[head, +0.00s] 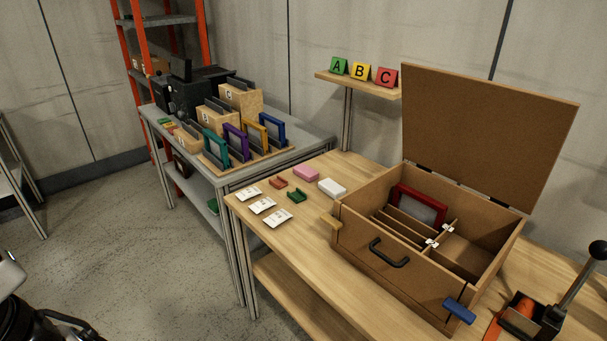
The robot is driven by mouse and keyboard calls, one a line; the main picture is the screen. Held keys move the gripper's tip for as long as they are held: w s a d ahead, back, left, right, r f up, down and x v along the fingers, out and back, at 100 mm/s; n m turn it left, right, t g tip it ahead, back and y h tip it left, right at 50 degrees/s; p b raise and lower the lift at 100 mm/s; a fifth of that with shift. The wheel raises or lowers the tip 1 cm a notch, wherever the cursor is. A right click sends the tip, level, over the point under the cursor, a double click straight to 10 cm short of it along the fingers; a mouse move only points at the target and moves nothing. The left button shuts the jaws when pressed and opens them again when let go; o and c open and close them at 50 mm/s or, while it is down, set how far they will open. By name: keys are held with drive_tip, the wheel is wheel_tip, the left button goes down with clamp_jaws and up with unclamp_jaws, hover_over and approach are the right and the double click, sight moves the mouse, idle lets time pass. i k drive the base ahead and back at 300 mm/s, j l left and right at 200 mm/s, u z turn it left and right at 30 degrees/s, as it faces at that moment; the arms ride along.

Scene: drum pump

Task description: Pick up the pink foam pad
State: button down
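The pink foam pad (306,173) lies flat on the wooden table (296,239), near its back edge. It sits between a small red-brown piece on its left and a white block on its right, apart from both. Nothing covers it. My gripper's fingertips cannot be made out; only parts of my own body show at the lower left corner, well away from the pad.
Near the pad are a white block (332,187), a green piece (296,195), a red-brown piece (278,182) and white cards (262,205). An open wooden box (365,258) with raised lid stands right. A letter shelf (357,84) overhangs behind. The table's front left is clear.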

sight(305, 172)
drive_tip(key=i+j+z, duration=0.1)
drive_tip(key=i+j, duration=0.2)
drive_tip(key=i+j+z, duration=0.1)
drive_tip(key=i+j, duration=0.2)
drive_tip(key=i+j+z, duration=0.1)
drive_tip(key=i+j, duration=0.2)
drive_tip(key=j, duration=0.2)
drive_tip(key=i+j, duration=0.25)
drive_tip(key=j, duration=0.15)
drive_tip(key=i+j+z, duration=0.15)
drive_tip(key=j, duration=0.25)
drive_tip(key=i+j, duration=0.15)
drive_tip(key=i, duration=0.55)
drive_tip(key=l+z, duration=0.05)
